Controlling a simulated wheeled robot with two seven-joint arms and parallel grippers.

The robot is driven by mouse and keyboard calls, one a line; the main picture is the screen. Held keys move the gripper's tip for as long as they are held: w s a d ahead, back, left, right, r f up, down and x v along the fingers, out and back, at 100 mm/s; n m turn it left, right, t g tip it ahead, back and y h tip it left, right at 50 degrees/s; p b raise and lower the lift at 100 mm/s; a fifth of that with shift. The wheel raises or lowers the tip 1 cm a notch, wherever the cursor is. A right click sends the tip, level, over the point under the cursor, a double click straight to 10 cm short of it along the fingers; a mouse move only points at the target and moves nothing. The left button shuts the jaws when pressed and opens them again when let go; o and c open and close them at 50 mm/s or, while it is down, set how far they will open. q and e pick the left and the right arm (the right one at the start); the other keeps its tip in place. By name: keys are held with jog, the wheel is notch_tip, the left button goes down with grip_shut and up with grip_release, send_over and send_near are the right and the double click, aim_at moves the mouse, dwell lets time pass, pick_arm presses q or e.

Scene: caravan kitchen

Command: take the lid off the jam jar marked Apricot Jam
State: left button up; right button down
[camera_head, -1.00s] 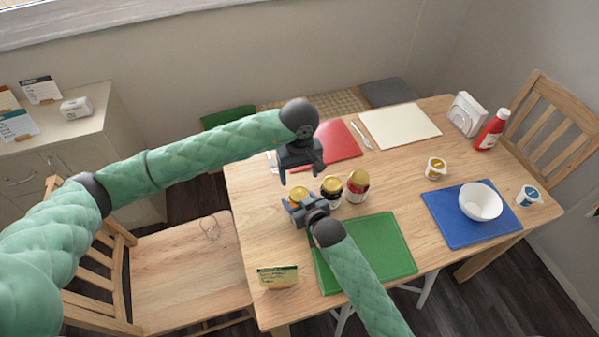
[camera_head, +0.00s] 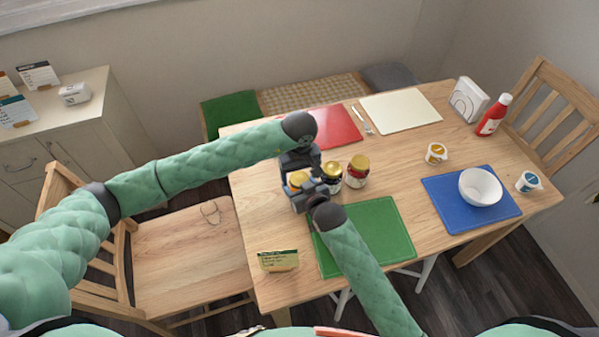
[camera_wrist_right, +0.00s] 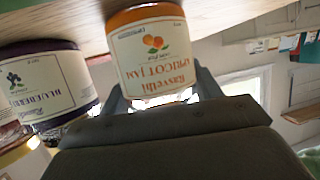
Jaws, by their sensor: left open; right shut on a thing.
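The Apricot Jam jar (camera_wrist_right: 150,52) has a white label with apricots and shows upside down in the right wrist view. In the head view its yellow lid (camera_head: 298,180) shows between my two grippers. My right gripper (camera_head: 304,198) is shut on this jar from the near side, its fingers on either side of the glass. The jar stands on the table. My left gripper (camera_head: 298,170) is open, pointing down just over the lid; its fingertips are partly hidden, and I cannot tell whether they touch the lid.
A dark blueberry jar (camera_head: 331,177), also in the right wrist view (camera_wrist_right: 45,80), and a red jar (camera_head: 357,172) stand close on the right. A green mat (camera_head: 375,235) lies in front, a red mat (camera_head: 340,125) behind, and a card (camera_head: 278,261) at the near left.

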pick_arm(q)
jog(key=shift+c, duration=0.4)
jog(key=c, duration=0.9)
jog(key=n, duration=1)
jog(key=o, duration=1)
jog(key=shift+o, duration=0.2)
